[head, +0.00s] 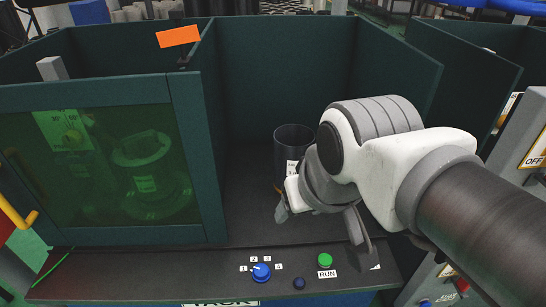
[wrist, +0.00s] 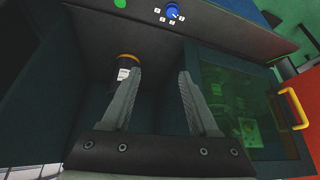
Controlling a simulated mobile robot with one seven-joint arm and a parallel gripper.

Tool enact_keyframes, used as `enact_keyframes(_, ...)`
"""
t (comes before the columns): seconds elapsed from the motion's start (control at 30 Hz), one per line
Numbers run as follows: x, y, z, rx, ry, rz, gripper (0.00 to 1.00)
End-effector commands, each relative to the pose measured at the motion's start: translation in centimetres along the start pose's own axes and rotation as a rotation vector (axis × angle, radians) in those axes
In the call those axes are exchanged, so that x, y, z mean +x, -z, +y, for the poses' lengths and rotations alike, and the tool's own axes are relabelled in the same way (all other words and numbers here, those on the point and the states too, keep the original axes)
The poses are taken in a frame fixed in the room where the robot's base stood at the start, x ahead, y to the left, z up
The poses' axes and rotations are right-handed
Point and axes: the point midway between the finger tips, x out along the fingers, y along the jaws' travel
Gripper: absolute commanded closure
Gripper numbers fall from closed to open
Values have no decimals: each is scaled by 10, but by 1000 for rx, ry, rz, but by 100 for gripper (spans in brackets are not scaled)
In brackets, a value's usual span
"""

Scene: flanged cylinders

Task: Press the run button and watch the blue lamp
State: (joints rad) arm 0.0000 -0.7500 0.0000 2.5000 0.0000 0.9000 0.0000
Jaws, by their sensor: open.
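The green run button (head: 325,260) sits on the dark front panel, with a RUN label (head: 327,274) just below it. It also shows at the top edge of the wrist view (wrist: 120,3). A small dark blue lamp (head: 299,283) is left of and below the button and looks unlit. My gripper (head: 320,218) is open and empty, above and behind the button, inside the open bay. In the wrist view the two fingers (wrist: 161,74) are spread wide with nothing between them. The gripper is apart from the button.
A blue knob (head: 261,272) with numbered positions is left of the lamp. A dark cylinder (head: 293,143) with a white label stands in the bay behind my gripper. A green window door (head: 105,165) with a yellow handle (head: 17,208) covers the left bay, where a flanged cylinder (head: 145,165) shows.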

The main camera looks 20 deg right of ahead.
Motion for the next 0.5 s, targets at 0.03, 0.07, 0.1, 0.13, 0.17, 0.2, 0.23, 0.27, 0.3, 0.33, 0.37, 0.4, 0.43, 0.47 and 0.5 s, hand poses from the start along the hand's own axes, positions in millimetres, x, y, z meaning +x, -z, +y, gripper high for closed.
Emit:
enact_keyframes(0.03, 0, 0, 0, 0, 0, 0, 50)
enact_keyframes(0.07, 0, 0, 0, 0, 0, 0, 56)
enact_keyframes(0.1, 0, 0, 0, 0, 0, 0, 63)
enact_keyframes(0.13, 0, 0, 0, 0, 0, 0, 68)
enact_keyframes(0.17, 0, 0, 0, 0, 0, 0, 74)
enact_keyframes(0.2, 0, 0, 0, 0, 0, 0, 81)
enact_keyframes(0.23, 0, 0, 0, 0, 0, 0, 86)
enact_keyframes(0.27, 0, 0, 0, 0, 0, 0, 92)
enact_keyframes(0.3, 0, 0, 0, 0, 0, 0, 99)
enact_keyframes(0.33, 0, 0, 0, 0, 0, 0, 100)
enact_keyframes(0.37, 0, 0, 0, 0, 0, 0, 100)
enact_keyframes(0.4, 0, 0, 0, 0, 0, 0, 100)
enact_keyframes(0.43, 0, 0, 0, 0, 0, 0, 100)
enact_keyframes(0.47, 0, 0, 0, 0, 0, 0, 100)
enact_keyframes(0.5, 0, 0, 0, 0, 0, 0, 100)
